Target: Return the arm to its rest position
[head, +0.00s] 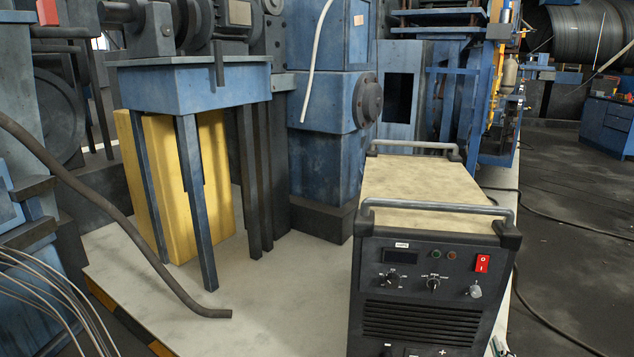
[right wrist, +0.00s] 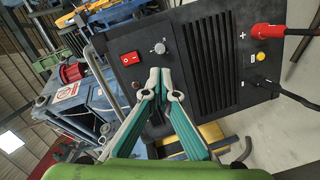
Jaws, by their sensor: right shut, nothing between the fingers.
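My right gripper (right wrist: 163,84) shows in the right wrist view, with teal fingers and white-grey tips brought together and nothing between them. It is in front of the black front panel of the welding power unit (right wrist: 208,62), which appears turned in this view. Beside the tips in the picture are a red switch (right wrist: 130,58) and a grey knob (right wrist: 160,48). I cannot tell how large the gap to the panel is. In the head view the power unit (head: 425,325) stands upright at centre right, with its red switch (head: 482,263). Neither gripper shows in the head view.
Red and black cable plugs (right wrist: 268,32) stick out of the panel. A blue stand (head: 190,85) over a yellow block (head: 215,185) and a dark bent pipe (head: 120,215) are at left. Blue machinery (head: 330,100) stands behind. Cables lie on the floor at right.

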